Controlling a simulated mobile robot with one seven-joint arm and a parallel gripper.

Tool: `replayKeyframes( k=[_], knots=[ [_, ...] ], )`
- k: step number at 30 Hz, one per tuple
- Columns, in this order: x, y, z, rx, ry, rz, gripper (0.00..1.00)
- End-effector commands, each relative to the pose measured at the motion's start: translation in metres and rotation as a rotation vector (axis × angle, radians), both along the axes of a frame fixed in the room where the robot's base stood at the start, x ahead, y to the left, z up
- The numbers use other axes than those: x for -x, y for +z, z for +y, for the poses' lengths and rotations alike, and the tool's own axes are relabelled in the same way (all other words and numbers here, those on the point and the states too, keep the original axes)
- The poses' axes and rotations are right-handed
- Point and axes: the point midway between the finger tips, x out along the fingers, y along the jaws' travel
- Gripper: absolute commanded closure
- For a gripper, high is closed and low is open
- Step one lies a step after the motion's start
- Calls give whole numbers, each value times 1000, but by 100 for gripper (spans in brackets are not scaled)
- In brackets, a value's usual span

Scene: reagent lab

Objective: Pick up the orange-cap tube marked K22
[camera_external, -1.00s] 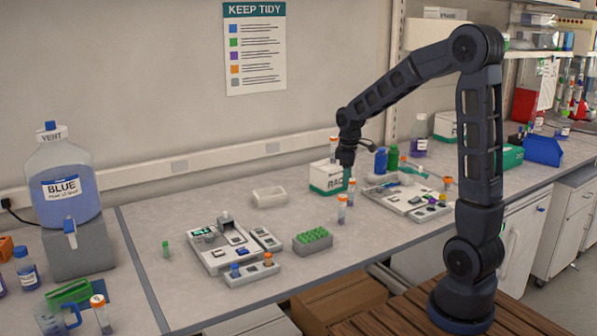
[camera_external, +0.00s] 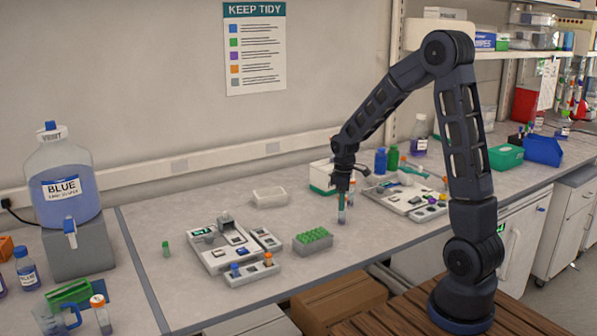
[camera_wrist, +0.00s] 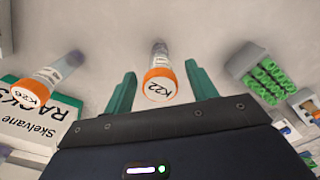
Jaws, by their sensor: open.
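The orange-cap tube marked K22 (camera_wrist: 160,86) stands on the bench, its cap lettering readable in the wrist view. My gripper (camera_wrist: 160,92) is open, with one green finger on each side of the K22 tube and a visible gap on both sides. In the external view my gripper (camera_external: 343,190) points down over the tube (camera_external: 342,215), hiding its upper part. A second orange-cap tube, marked K26 (camera_wrist: 40,85), stands to the left in the wrist view, outside the fingers.
A white and green box labelled RACKS (camera_wrist: 35,120) is beside the K26 tube. A grey rack of green caps (camera_external: 313,240) stands left of my gripper in the external view. A white tray station (camera_external: 395,200) lies to the right.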

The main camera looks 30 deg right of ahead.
Motion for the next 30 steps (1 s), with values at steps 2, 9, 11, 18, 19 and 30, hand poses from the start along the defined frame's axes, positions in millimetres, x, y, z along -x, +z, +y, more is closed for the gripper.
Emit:
replayKeyframes(
  k=[2,9,11,18,19,30],
  knots=[
    [1,-12,-1,0,0,4,43],
    [0,-30,-1,0,0,0,43],
    [0,-30,0,0,0,0,43],
    [0,-30,0,0,0,0,61],
    [0,-30,0,0,0,0,66],
    [0,-29,0,0,0,0,91]
  ],
)
